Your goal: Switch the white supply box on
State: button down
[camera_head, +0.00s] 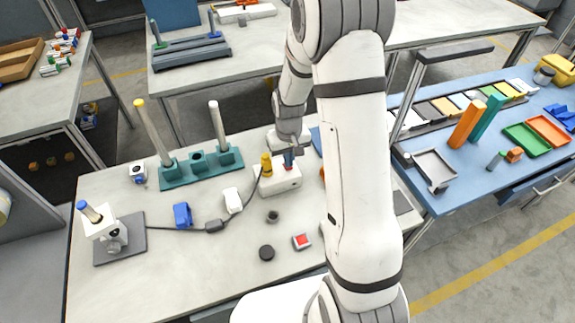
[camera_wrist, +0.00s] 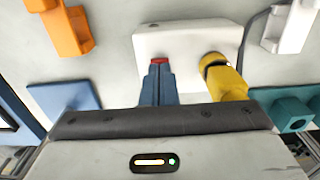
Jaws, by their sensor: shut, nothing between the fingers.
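The white supply box (camera_head: 282,184) sits on the grey table, right of the teal stand. In the wrist view the supply box (camera_wrist: 188,42) fills the upper middle. A red switch (camera_wrist: 159,61) shows on its face, right at my fingertips. I cannot tell whether they touch it or which way the switch is set. A yellow plug (camera_wrist: 222,78) stands in the box beside my fingers; the yellow plug also shows in the head view (camera_head: 266,164). My gripper (camera_head: 289,163) points down over the box with its blue fingers (camera_wrist: 158,70) together and empty.
A dark cable with an inline block (camera_head: 215,226) runs from the box to a microscope-like device (camera_head: 103,228). A teal stand (camera_head: 190,178) with upright rods is left of the box. A white block (camera_head: 231,200), red button (camera_head: 302,241) and black disc (camera_head: 266,253) lie in front.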

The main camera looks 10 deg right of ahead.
jog(key=shift+f+b, duration=0.35)
jog(key=shift+f, duration=0.15)
jog(key=shift+r, duration=0.15)
jog(key=shift+r+p, duration=2.15)
jog(key=shift+r, duration=1.25)
jog(key=s+r+t, duration=0.2)
jog(key=s+r, duration=0.7)
jog(key=r, duration=0.5)
jog(key=s+r+m+t+b, duration=0.1)
jog(key=s+r, duration=0.4)
jog(key=s, duration=0.7)
jog(key=shift+s+a+r+b, duration=0.15)
jog(key=shift+r+b, duration=0.05)
jog(key=shift+b, duration=0.1)
